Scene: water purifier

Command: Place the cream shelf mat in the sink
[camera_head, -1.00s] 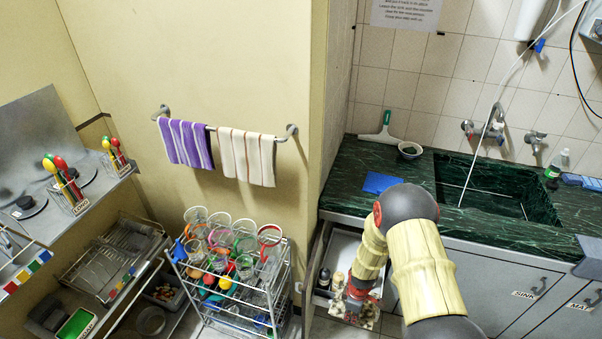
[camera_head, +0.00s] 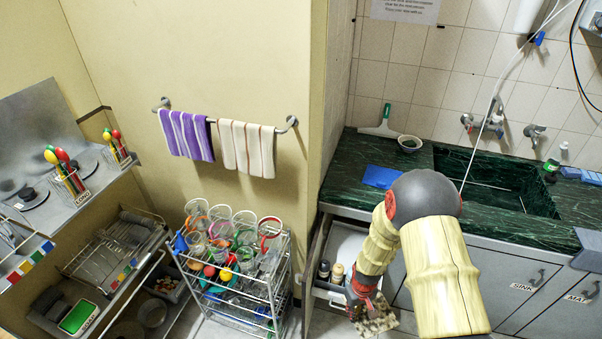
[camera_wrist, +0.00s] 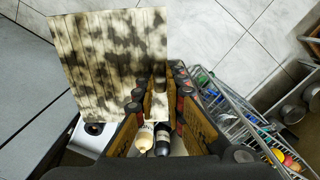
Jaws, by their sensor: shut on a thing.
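The cream shelf mat (camera_head: 380,324), with dark mottled patches, hangs from my gripper (camera_head: 366,300) near the open drawer's front. In the wrist view the mat (camera_wrist: 105,62) is a flat, ridged panel, and my gripper (camera_wrist: 155,98) is shut on its edge. The sink (camera_head: 485,185) is a dark green marbled basin in the counter at the right, behind and above the gripper. My arm hides part of the counter front.
The open drawer (camera_head: 347,243) holds dark- and light-capped bottles (camera_head: 337,272). A blue cloth (camera_head: 381,177) and a bowl (camera_head: 410,144) lie on the counter (camera_head: 350,190) left of the sink. A wire cart (camera_head: 240,300) with cups stands left. The faucet (camera_head: 493,122) is above the sink.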

